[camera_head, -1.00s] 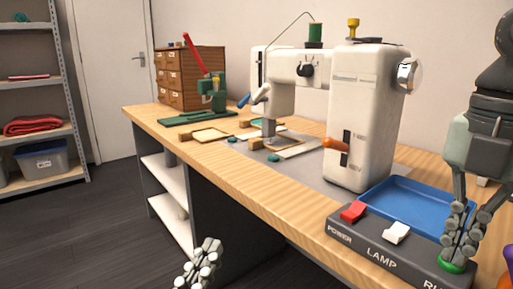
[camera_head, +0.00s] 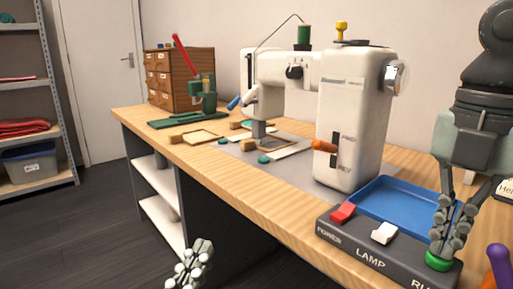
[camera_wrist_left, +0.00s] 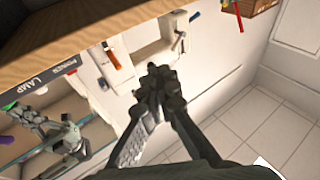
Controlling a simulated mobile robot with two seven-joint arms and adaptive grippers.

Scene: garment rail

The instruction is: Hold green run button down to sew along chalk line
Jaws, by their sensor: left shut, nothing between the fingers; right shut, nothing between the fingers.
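The green run button (camera_head: 438,262) is at the right end of the dark switch panel (camera_head: 352,250), partly covered by my right gripper (camera_head: 440,248). The right gripper is shut and empty, fingertips pointing down on the button and seeming to touch it. My left gripper (camera_head: 190,270) is shut and empty, low in front of the table; it also shows in the left wrist view (camera_wrist_left: 158,85). The white sewing machine (camera_head: 352,120) stands behind the panel. A pale fabric piece (camera_head: 290,149) lies by its needle area. I cannot make out a chalk line.
The red power switch (camera_head: 343,212) and white lamp switch (camera_head: 384,233) are left of the button. A blue tray (camera_head: 410,210) lies behind them. A purple-handled tool (camera_head: 499,265) is at right. A green press (camera_head: 205,100) and wooden drawers (camera_head: 180,75) stand at far left.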

